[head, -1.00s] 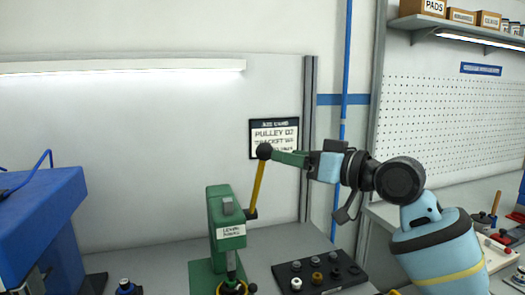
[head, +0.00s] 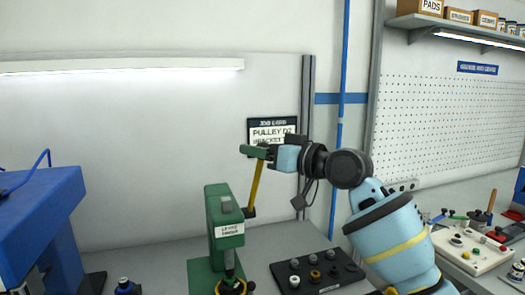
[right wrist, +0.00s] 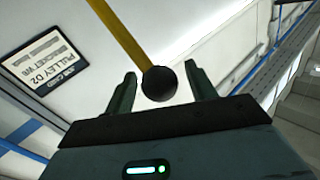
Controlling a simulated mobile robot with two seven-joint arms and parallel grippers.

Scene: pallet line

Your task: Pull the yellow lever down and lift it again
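The yellow lever (head: 256,187) rises from the side of the green press (head: 216,207), tilted slightly right, its upper end at my right gripper. My right gripper (head: 256,152) reaches in from the right. In the right wrist view its two fingers stand apart with the lever's black ball knob (right wrist: 160,84) between them, a gap showing on each side. The yellow bar (right wrist: 125,33) runs up and left from the knob there. In the head view the knob is hidden by the fingers. My left gripper is not in view.
A blue machine (head: 45,225) stands at the left. A black tray (head: 318,272) with several small parts lies right of the press. A job card (head: 272,127) hangs on the wall behind the gripper. The bench between the blue machine and the press is mostly clear.

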